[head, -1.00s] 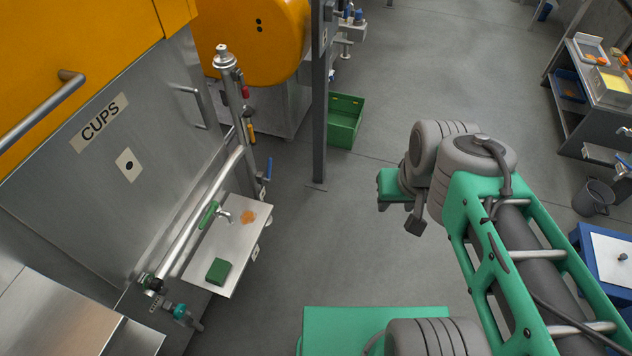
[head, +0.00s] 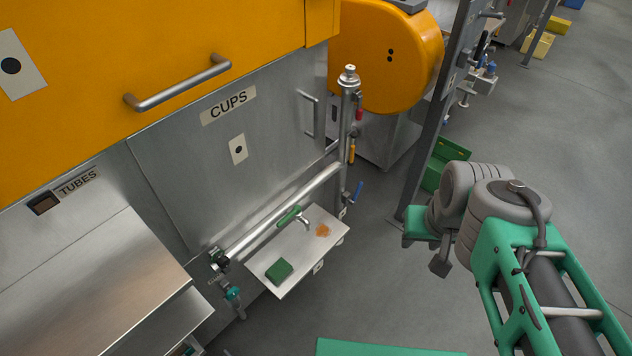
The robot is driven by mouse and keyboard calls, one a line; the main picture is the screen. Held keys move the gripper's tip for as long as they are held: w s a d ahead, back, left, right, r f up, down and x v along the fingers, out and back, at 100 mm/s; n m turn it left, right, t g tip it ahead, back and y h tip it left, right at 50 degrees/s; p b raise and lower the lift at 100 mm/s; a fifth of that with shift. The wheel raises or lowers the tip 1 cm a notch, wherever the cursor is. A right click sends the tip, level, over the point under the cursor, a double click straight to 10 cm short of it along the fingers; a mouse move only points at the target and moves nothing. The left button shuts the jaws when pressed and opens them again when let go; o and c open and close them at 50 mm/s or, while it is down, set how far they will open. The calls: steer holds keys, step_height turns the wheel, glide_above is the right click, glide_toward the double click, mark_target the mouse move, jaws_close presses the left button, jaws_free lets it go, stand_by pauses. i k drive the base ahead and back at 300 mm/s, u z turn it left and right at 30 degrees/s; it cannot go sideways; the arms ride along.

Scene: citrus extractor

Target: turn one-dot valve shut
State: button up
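Several valve handles show on the pipework beside the CUPS panel. A red handle (head: 359,113), an orange handle (head: 351,153) and a blue handle (head: 358,192) are on or near the upright pipe. A green handle (head: 289,215) sits on the sloping pipe by a small tap, and a teal valve (head: 233,295) hangs at its lower end. Small tags near the blue handle (head: 342,212) and under the shelf (head: 318,267) are too small to read, so I cannot tell which valve has one dot. My gripper (head: 440,263) is small and dark at the arm's end, right of the pipes and apart from them; its fingers are unclear.
A steel shelf (head: 323,250) with a green block (head: 279,271) and an orange spill juts out below the pipe. A grey post (head: 432,130) stands between my arm and the orange drum (head: 385,60). A green crate (head: 440,165) is behind my arm. Floor is clear right of the shelf.

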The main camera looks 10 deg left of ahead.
mark_target(353, 201)
steer(key=u, duration=0.4)
steer(key=i, duration=1.25)
steer(key=z, duration=0.35)
